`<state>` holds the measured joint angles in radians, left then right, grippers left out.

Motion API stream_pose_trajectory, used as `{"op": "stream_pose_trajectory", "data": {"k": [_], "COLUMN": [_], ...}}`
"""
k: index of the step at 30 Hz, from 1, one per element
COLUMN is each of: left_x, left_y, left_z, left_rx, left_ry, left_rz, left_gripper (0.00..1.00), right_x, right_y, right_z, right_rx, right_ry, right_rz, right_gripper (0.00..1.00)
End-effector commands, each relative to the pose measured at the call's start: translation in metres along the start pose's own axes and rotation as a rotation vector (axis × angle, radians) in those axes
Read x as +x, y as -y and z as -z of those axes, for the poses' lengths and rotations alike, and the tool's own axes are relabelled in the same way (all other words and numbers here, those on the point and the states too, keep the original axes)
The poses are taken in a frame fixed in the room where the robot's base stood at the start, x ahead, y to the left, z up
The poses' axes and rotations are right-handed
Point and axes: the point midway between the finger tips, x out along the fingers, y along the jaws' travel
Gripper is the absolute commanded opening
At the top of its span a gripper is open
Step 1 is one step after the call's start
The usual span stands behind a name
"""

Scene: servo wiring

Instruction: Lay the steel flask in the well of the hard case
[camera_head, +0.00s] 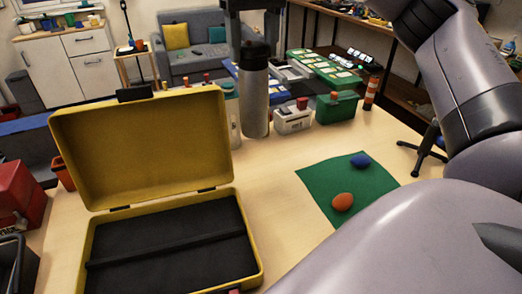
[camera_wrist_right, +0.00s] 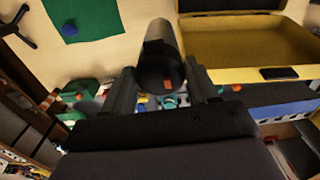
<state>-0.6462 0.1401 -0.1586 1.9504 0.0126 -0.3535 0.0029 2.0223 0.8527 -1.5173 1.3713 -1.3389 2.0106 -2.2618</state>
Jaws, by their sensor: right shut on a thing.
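The steel flask (camera_head: 255,100) is upright beyond the right side of the hard case, its black cap at the top. My right gripper (camera_head: 253,40) comes down from above and is shut on the cap end. In the right wrist view the flask (camera_wrist_right: 162,45) is between the two fingers. I cannot tell whether its base touches the table. The yellow hard case (camera_head: 140,145) lies open at the front left, lid standing up. Its black lining with the well (camera_head: 165,245) looks empty. My left gripper is not in view.
A green mat (camera_head: 315,185) with an orange and a blue egg-shaped thing lies to the right. Several boxes, including a green bin (camera_head: 337,108) and a white one (camera_head: 292,120), stand behind. Bare table (camera_head: 280,200) lies between case and mat.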

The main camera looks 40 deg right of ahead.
Motion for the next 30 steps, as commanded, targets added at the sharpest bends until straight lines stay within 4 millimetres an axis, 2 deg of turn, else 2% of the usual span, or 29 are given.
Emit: {"op": "stream_pose_trajectory", "data": {"k": [1, 9, 15, 18, 23, 30], "left_x": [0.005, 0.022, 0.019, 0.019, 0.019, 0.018], "left_y": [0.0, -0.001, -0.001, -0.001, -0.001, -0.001], "left_z": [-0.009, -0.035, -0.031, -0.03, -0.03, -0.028], "left_rx": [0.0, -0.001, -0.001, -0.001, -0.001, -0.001], "left_ry": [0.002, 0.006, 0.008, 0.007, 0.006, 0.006], "left_rz": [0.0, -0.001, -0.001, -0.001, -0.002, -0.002], "left_gripper": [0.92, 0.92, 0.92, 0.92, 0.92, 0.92], "right_x": [0.016, 0.085, 0.125, 0.139, 0.151, 0.185], "right_y": [0.0, -0.001, -0.001, -0.001, -0.001, -0.001], "right_z": [0.0, 0.0, 0.0, 0.0, 0.0, 0.0], "right_rx": [0.0, 0.001, 0.002, 0.003, 0.003, 0.003], "right_ry": [0.003, 0.003, 0.001, 0.0, -0.002, 0.0], "right_rz": [-0.001, 0.0, -0.002, 0.0, 0.0, 0.0], "right_gripper": [0.11, 0.11, 0.11, 0.11, 0.11, 0.11]}}
